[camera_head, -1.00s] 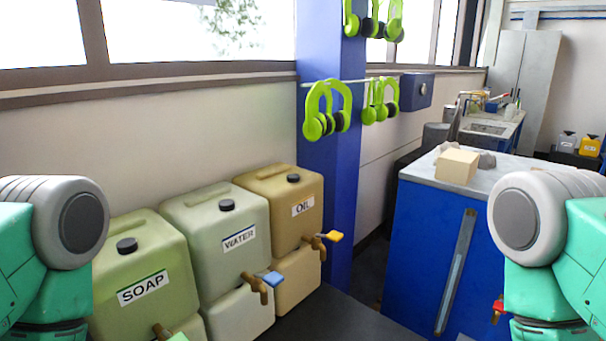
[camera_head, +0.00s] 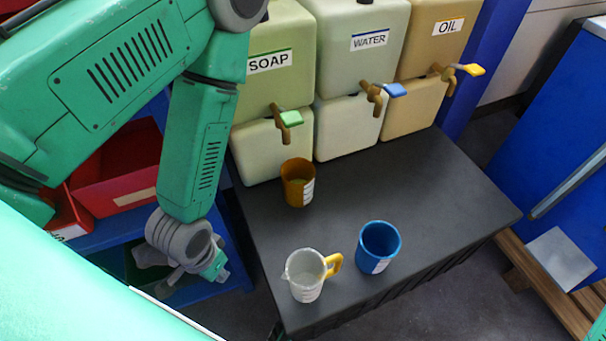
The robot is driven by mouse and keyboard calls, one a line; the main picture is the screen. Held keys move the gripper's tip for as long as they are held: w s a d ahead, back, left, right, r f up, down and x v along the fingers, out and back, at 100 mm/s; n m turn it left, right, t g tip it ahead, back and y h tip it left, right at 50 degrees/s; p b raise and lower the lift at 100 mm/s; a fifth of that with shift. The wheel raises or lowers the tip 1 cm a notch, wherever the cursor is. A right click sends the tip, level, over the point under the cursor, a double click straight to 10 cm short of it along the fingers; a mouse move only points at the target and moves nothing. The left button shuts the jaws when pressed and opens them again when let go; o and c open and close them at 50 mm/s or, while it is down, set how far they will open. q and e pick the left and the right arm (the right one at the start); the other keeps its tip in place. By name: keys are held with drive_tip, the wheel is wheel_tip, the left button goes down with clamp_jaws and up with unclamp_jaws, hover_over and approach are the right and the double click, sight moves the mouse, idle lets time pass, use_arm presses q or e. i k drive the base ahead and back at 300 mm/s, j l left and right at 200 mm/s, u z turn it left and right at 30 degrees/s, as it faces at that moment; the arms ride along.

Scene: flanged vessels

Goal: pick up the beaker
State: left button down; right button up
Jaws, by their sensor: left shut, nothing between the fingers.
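A clear beaker (camera_head: 303,278) with white markings, a spout and a yellow handle stands upright near the front edge of the dark table (camera_head: 420,200). The handle points right. My left gripper (camera_head: 218,268) hangs just off the table's left edge, left of the beaker and apart from it. It is shut and empty, and its fingers look small and partly hidden by the wrist. My right gripper is out of view.
A brown cup (camera_head: 297,184) stands under the soap tap, and a blue cup (camera_head: 379,248) stands right of the beaker. Soap (camera_head: 270,85), water (camera_head: 368,60) and oil (camera_head: 440,40) containers line the back. Red bins (camera_head: 115,170) lie left, behind my arm.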

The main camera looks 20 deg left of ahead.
sight(298, 174)
drive_tip(key=k+l+u, duration=0.15)
drive_tip(key=l, duration=0.2)
drive_tip(key=k+l+u, duration=0.1)
drive_tip(key=l, duration=0.25)
drive_tip(key=k+l+u, duration=0.15)
drive_tip(key=l, duration=0.15)
drive_tip(key=i+l+u, duration=0.1)
drive_tip(key=l, duration=0.15)
drive_tip(key=i+l, duration=0.1)
drive_tip(key=l, duration=0.2)
drive_tip(key=i, duration=0.4)
drive_tip(key=j+u, duration=0.05)
